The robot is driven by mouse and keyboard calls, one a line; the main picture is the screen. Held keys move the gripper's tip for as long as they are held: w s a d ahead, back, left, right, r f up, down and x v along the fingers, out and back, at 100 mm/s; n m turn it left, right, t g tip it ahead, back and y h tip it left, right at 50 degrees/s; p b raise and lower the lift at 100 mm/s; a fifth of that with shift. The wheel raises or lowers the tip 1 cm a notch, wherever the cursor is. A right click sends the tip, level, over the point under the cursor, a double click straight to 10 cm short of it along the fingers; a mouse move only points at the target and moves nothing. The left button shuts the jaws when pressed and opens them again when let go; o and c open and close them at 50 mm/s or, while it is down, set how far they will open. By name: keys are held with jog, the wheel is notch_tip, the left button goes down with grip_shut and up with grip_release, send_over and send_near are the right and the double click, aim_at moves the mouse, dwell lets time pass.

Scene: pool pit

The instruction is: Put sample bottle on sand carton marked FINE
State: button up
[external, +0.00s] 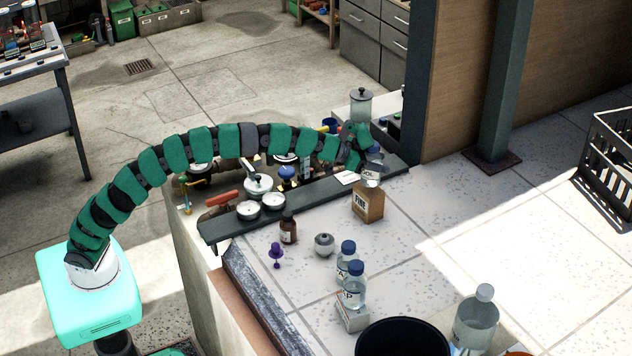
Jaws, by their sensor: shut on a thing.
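The sand carton marked FINE (368,203) is a small brown box standing on the pale tiles near the end of the dark ledge. A clear sample bottle (371,178) with a partly readable label is upright directly over the carton's top in the picture. Its base appears at or just above the top face; I cannot tell whether they touch. My gripper (371,151) is shut on the bottle near its cap, reaching in from the left and above. The jaws hide much of the cap.
Blue-capped bottles (347,258) stand in front, one on a small pale box (352,317). A grey pot (324,245), a brown bottle (288,228) and a purple item (276,255) are nearby. The dark ledge (310,198) runs behind. Tiles right of the carton are clear.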

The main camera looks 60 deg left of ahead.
jog(key=shift+f, duration=0.95)
jog(key=shift+f, duration=0.15)
jog(key=o, duration=1.1)
jog(key=shift+c, duration=0.2)
